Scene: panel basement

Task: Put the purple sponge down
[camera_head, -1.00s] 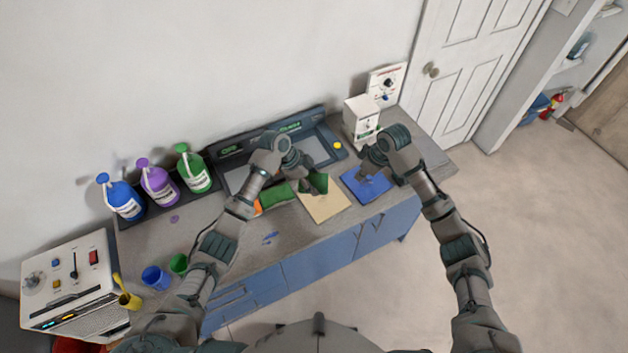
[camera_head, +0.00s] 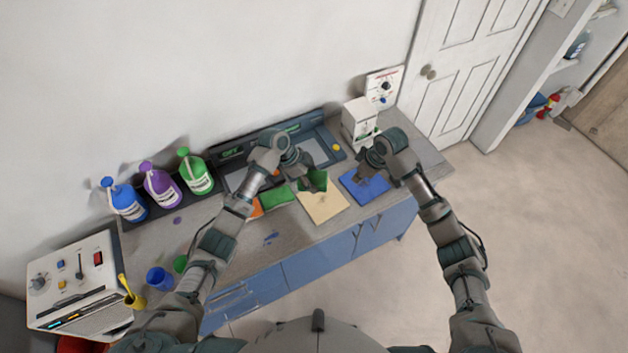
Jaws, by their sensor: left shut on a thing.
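My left gripper (camera_head: 308,182) is over the far edge of the tan board (camera_head: 325,206). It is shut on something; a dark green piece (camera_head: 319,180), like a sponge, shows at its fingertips. A green sponge (camera_head: 278,198) lies on the counter left of the tan board, with an orange piece (camera_head: 257,208) beside it, partly behind my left arm. I make out no purple sponge; a small flat purple thing (camera_head: 177,220) lies on the counter at the left. My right gripper (camera_head: 362,178) is over the blue board (camera_head: 366,190); its fingers are too small to read.
Blue (camera_head: 123,199), purple (camera_head: 161,184) and green (camera_head: 195,171) bottles stand along the wall. A white machine (camera_head: 359,119) stands behind the blue board.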

